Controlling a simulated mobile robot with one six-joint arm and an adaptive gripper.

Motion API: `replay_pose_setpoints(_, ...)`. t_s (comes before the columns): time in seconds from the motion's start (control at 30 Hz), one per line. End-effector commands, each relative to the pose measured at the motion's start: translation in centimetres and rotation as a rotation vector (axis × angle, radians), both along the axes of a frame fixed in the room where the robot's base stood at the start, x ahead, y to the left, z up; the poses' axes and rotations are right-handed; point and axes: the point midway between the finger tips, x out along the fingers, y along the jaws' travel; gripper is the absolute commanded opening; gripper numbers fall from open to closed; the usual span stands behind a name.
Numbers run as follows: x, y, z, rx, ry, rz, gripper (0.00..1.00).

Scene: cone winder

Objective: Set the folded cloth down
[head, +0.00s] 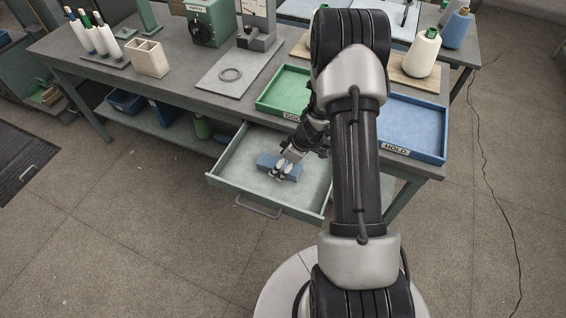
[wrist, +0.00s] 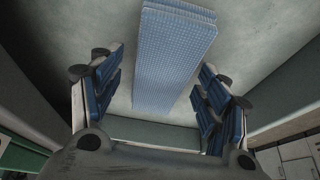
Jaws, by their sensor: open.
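The folded cloth (head: 268,160) is blue and lies in the open drawer (head: 228,180), on its pale floor. In the wrist view the cloth (wrist: 172,60) is a flat, finely checked blue strip with layered folds at its far end. My gripper (head: 282,172) is low inside the drawer, at the cloth. In the wrist view my gripper (wrist: 153,68) is open, with blue-padded fingers on either side of the cloth and a gap to each. Part of the cloth is hidden behind the gripper in the head view.
The drawer hangs under a grey workbench (head: 190,92). Yarn cones (head: 421,54) stand at the back right.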

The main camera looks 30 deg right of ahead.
Motion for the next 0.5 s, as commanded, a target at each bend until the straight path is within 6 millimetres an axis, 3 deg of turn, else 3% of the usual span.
replay_pose_setpoints(0.27,-0.1,-0.1,0.8,0.0,0.0,0.0,0.69)
replay_pose_setpoints(0.5,-1.4,-1.2,5.2,-0.002,-0.003,-0.002,0.69)
